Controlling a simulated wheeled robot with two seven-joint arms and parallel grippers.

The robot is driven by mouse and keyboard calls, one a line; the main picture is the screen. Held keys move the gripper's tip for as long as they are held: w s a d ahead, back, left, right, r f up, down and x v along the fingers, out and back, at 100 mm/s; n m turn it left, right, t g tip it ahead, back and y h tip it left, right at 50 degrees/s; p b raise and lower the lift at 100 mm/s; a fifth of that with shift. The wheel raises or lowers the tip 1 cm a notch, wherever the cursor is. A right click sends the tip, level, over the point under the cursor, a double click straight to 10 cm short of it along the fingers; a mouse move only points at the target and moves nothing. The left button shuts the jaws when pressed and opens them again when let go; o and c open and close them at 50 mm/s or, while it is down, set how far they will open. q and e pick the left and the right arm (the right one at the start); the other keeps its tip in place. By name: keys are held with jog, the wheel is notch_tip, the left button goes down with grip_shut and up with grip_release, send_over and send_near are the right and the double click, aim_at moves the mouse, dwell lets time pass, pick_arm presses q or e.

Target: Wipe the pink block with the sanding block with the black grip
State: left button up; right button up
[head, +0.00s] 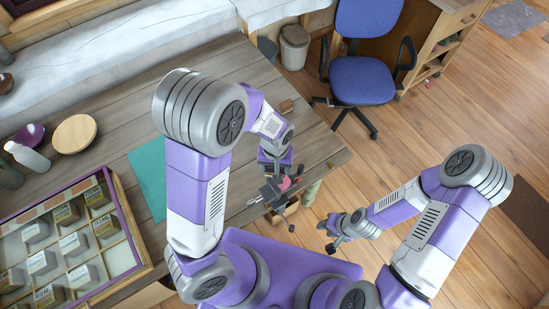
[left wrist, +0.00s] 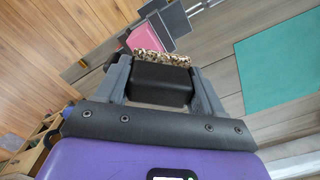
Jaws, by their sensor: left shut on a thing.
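The sanding block has a black grip (left wrist: 160,82) and a speckled tan pad (left wrist: 162,57). My left gripper (left wrist: 158,88) is shut on its black grip. In the head view my left gripper (head: 274,172) hangs near the table's right end, with the sanding block mostly hidden. The pink block (left wrist: 143,38) is just beyond the pad in the left wrist view, between grey jaw-like parts (left wrist: 174,20). It shows as a small pink patch (head: 286,184) in the head view. I cannot tell whether pad and block touch. My right gripper (head: 330,233) is open and empty, off the table.
A teal mat (head: 148,172) lies on the wooden table (head: 120,115). A compartment tray (head: 128,228) with several small blocks stands at lower left. A round wooden board (head: 75,134), purple bowl (head: 32,134) and bottle (head: 28,157) are at left. A blue chair (head: 362,80) stands beyond the table.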

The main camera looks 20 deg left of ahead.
pick_arm(q)
jog(key=shift+r+p, duration=1)
jog(key=shift+r, duration=0.45)
jog(key=shift+f, duration=0.1)
